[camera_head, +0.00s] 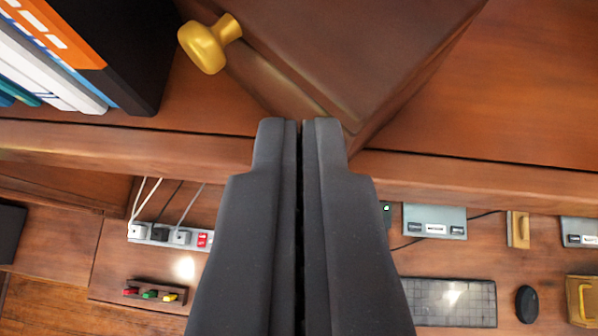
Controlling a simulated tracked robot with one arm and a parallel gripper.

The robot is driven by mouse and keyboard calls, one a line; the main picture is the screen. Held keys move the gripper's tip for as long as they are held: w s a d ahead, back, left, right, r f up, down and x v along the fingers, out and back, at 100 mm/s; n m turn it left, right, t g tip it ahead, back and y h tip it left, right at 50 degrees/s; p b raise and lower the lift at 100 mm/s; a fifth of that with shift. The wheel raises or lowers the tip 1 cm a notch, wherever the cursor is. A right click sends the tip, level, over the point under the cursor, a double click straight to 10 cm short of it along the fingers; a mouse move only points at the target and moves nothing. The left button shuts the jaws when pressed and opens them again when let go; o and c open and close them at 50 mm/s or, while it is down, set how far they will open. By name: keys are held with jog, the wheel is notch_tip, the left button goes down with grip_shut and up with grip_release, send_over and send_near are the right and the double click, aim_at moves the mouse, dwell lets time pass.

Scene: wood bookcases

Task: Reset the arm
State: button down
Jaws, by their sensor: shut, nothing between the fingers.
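My gripper (301,124) reaches up the middle of the view from the bottom edge. Its two dark grey fingers lie side by side with only a thin dark line between them, and it holds nothing. The fingertips overlap the front edge of a wooden shelf (480,175) in the picture, close to the lower corner of a brown wooden box (340,50). I cannot tell whether they touch the box. The box has a gold knob (205,45) on its left side.
Books (50,50) stand at the upper left. Below the shelf edge are a power strip (170,236) with plugs and cables, a small rack (152,291) with coloured pieces, a dark grid panel (449,302), a black mouse-like object (527,304) and grey labelled panels (435,221). The shelf's right part is bare.

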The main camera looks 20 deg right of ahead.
jog(key=shift+s+a, duration=0.25)
jog(key=shift+s, duration=0.3)
jog(key=shift+s+a, duration=0.25)
jog(key=shift+s, duration=0.25)
jog(key=s+a+f+n+t+y+b, duration=0.1)
jog(key=s+a+n+t+y+b, duration=0.3)
jog(key=s+a, duration=0.6)
jog(key=shift+s+a+f+n+t+y, duration=0.15)
jog(key=shift+a+n+t+y, duration=0.15)
jog(key=shift+a+n+t, duration=0.3)
